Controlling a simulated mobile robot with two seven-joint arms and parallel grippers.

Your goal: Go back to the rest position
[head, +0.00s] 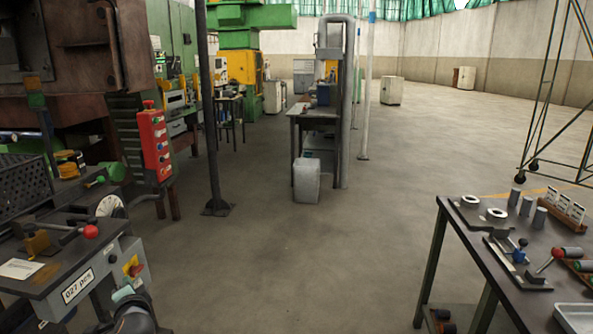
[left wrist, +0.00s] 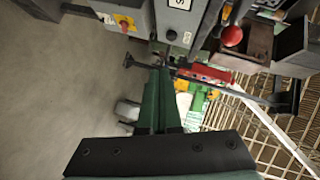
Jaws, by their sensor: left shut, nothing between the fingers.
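My left gripper (head: 122,293) is low at the left edge of the head view, in front of the grey control box (head: 82,287) with the "027 pcs" label. Its dark green fingers also show in the left wrist view (left wrist: 161,72), pressed together with nothing between them. In that view the fingers point toward the grey box (left wrist: 178,22) and the red-knobbed lever (left wrist: 232,36), apart from both as far as I can tell. My right gripper is not in either view.
The left bench holds a red-knobbed lever (head: 90,231) and a black crate (head: 22,188). A red button panel (head: 154,145) and a dark post (head: 212,120) stand beyond. A table (head: 462,240) with cylinders and levers stands at right. The middle floor (head: 320,260) is clear.

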